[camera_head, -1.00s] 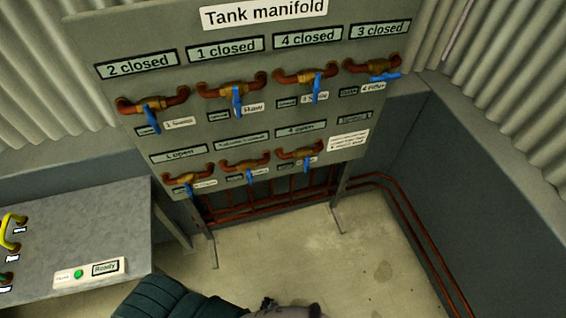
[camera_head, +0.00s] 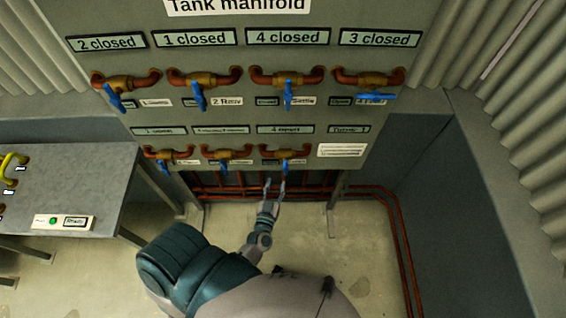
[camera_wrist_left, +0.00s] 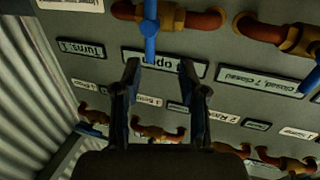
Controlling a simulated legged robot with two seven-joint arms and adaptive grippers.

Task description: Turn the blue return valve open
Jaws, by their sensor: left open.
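The blue-handled valves sit in two rows on the tank manifold panel (camera_head: 350,20). I cannot read which is labelled return. My left gripper (camera_head: 274,185) is open and empty, just below the lower-right valve, whose blue handle (camera_head: 285,167) hangs down. In the left wrist view, which looks upside down, the open fingers (camera_wrist_left: 160,70) point towards that handle (camera_wrist_left: 150,28), apart from it. The label "4 open" (camera_head: 292,129) is above this valve. The upper-right handle (camera_head: 376,96) lies horizontal; the other upper handles hang roughly down. My right gripper is not in view.
Copper pipes (camera_head: 397,240) run below the panel and along the floor at right. A grey table (camera_head: 85,170) with a green-button box (camera_head: 62,222) stands at left. Dark low walls and corrugated sheets enclose the corner. Floor around the panel's legs is clear.

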